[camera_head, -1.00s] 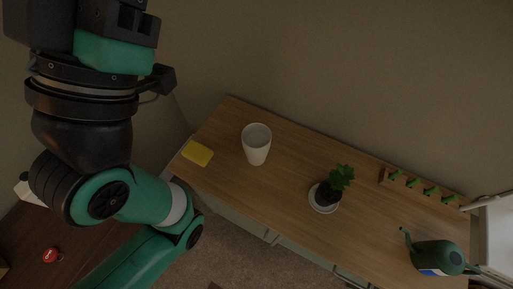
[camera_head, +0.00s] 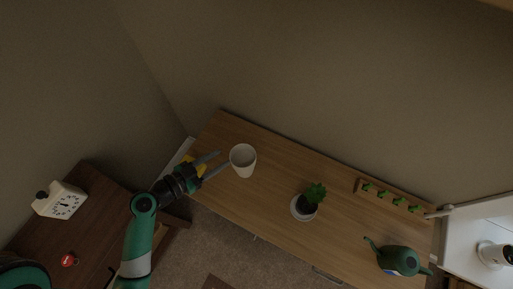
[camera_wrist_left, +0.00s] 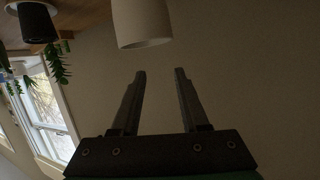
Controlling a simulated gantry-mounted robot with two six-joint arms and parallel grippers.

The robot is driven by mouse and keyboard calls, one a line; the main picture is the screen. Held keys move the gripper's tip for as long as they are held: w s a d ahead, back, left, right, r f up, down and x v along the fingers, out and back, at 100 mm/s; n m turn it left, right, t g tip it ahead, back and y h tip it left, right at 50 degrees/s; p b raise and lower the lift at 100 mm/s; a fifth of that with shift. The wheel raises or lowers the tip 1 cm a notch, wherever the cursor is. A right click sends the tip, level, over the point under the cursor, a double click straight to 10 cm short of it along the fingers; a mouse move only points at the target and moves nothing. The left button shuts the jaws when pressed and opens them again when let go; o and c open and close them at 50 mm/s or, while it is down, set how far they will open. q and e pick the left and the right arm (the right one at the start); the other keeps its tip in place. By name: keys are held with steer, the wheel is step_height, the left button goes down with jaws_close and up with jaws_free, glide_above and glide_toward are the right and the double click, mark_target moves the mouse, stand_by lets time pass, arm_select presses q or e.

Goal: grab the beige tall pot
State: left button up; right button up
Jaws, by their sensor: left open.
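The beige tall pot (camera_head: 243,161) stands upright on the wooden sideboard top, left of its middle, in the head view. It looks empty. My left gripper (camera_head: 222,163) is open just left of the pot, its two fingers pointing toward it. In the left wrist view the pot (camera_wrist_left: 141,22) hangs in at the top, beyond the open fingertips (camera_wrist_left: 160,72), with nothing between the fingers. The gripper looks apart from the pot. My right gripper does not show.
A yellow sponge-like block (camera_head: 198,170) lies partly hidden behind my left gripper. A potted plant (camera_head: 311,196) on a white saucer (camera_head: 297,211), a green watering can (camera_head: 397,260) and a wooden peg rack (camera_head: 391,196) stand to the right. A side table (camera_head: 98,196) is at left.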

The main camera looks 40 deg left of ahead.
mark_target(237, 147)
arm_select(q)
steer(key=s+a+f+n+y, duration=0.1)
steer(key=s+n, duration=0.1)
steer(key=s, duration=0.2)
steer(key=shift+g, duration=0.3)
steer(key=x, duration=1.2)
steer(key=shift+a, duration=0.35)
steer(key=shift+s, duration=0.1)
jaws_close()
stand_by(0.3)
